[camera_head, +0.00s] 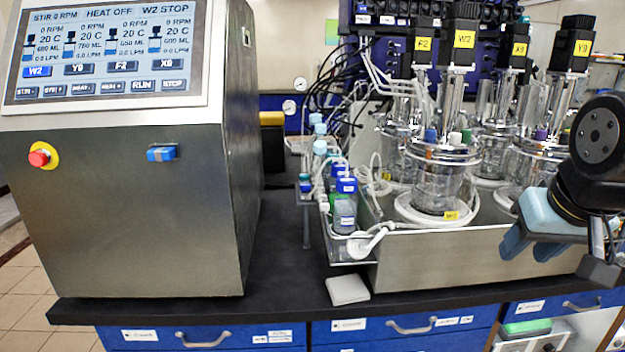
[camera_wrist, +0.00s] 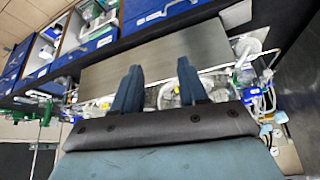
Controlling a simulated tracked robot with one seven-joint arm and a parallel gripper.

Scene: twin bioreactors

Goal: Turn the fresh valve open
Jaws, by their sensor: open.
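I cannot make out a labelled fresh valve in either view. A white lever-shaped fitting (camera_head: 368,243) sits at the left front corner of the steel reactor base (camera_head: 470,255), beside the bottles, in the head view; I cannot tell whether it is the valve. My gripper (camera_head: 527,248) is at the right in the head view, in front of the reactor base and well to the right of that fitting. Its two blue fingers are apart and empty. In the wrist view my gripper (camera_wrist: 159,66) shows both fingers spread, with the steel base beyond them.
Glass bioreactor vessels (camera_head: 438,180) with tall motors stand on the base. Bottles with blue caps (camera_head: 345,205) and loose tubing crowd its left side. A steel control cabinet (camera_head: 130,210) with a screen stands at the left. A white pad (camera_head: 347,290) lies near the front edge of the black bench (camera_head: 270,300).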

